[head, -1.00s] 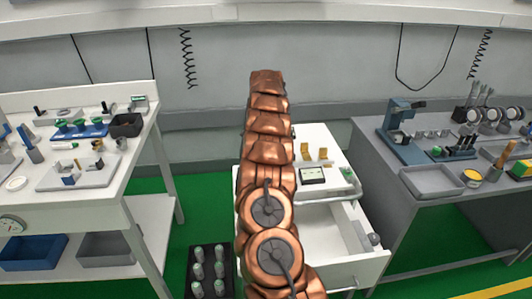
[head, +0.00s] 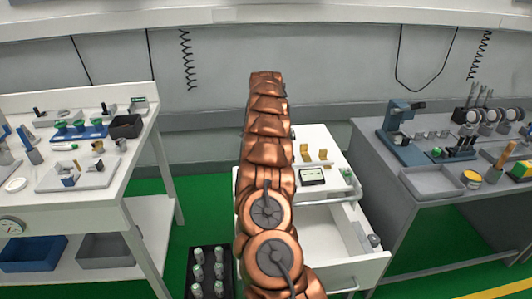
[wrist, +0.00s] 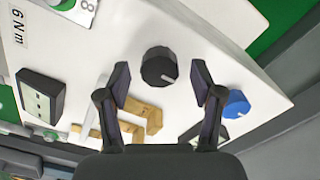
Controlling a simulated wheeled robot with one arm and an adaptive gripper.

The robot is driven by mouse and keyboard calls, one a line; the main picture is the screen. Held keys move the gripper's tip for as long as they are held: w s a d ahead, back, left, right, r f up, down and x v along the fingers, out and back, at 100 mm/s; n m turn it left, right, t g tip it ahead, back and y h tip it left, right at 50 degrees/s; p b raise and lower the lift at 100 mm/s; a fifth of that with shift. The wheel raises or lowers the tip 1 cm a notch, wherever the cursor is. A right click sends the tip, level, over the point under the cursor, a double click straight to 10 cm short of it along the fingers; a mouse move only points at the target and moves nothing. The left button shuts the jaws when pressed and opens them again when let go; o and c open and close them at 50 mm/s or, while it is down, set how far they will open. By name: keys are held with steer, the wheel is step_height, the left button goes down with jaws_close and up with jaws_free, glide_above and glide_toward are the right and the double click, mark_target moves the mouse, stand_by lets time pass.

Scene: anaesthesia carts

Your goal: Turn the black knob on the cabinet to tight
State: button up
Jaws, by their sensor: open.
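The black knob (wrist: 158,66) sits on the white cabinet top (wrist: 190,45) in the wrist view, with a pale pointer line towards its lower right. My gripper (wrist: 161,76) is open, with one finger on each side of the knob in the picture. Gaps show between both fingers and the knob, and nothing is held. I cannot tell how far the fingertips are above the panel. In the head view, my arm hides the knob and the gripper; the white cabinet (head: 314,133) shows to the right of the arm.
A blue knob (wrist: 236,103) lies close to the right finger. Yellow brackets (wrist: 142,117) lie near the left finger, and a small display (wrist: 38,97) stands farther left. The cabinet's drawer (head: 325,240) is open. Side benches (head: 140,150) (head: 400,215) flank the cabinet.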

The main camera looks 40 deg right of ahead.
steer(key=shift+r, duration=3.7)
